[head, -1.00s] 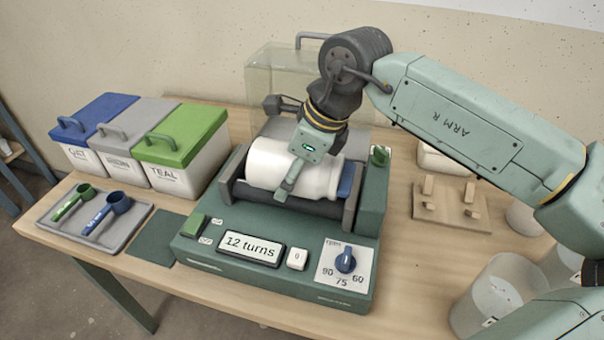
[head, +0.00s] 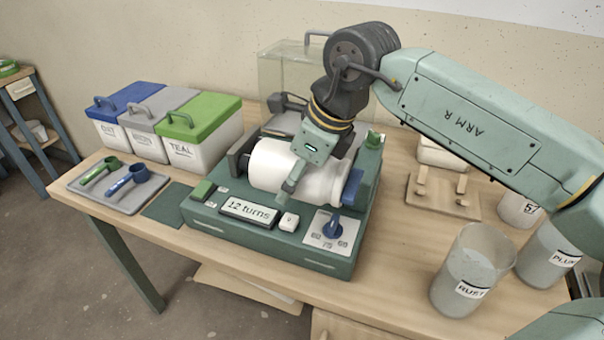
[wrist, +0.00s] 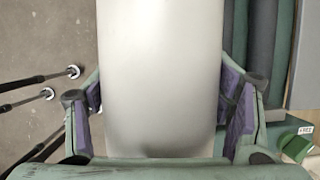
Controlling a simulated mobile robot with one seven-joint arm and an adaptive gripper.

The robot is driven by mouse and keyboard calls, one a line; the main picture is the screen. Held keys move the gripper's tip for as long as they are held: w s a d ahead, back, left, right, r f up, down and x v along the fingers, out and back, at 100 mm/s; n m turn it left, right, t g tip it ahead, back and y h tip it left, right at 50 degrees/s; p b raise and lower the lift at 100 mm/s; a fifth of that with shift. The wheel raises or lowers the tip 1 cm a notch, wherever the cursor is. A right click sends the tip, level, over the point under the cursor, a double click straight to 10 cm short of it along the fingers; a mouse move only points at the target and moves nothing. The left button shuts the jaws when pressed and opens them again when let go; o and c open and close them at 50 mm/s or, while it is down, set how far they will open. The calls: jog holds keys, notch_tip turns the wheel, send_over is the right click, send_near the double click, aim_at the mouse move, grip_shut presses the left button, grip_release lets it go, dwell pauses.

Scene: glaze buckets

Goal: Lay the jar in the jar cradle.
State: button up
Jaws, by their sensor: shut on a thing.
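A white jar (head: 278,170) lies on its side over the green roller machine (head: 212,222). My gripper (head: 292,183) is shut around the jar's body from above. In the wrist view the jar (wrist: 160,75) fills the middle, between the purple pads of my gripper (wrist: 162,105). The jar now hides most of the front roller and appears raised off the rollers; the gap is hard to judge. A pale wooden board with upright pegs (head: 441,207), which looks like the jar cradle, stands to the right of the machine. It is empty.
Blue-, grey- and green-lidded bins (head: 205,120) and a scoop tray (head: 100,200) are at the left. A clear tank (head: 290,72) stands behind. Clear containers (head: 470,265) stand at the front right. Bare table lies between the machine and the board.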

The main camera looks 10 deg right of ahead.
jog(key=shift+s+r, duration=0.1)
jog(key=shift+r, duration=0.45)
jog(key=shift+r+p, duration=1.55)
jog(key=shift+r, duration=1)
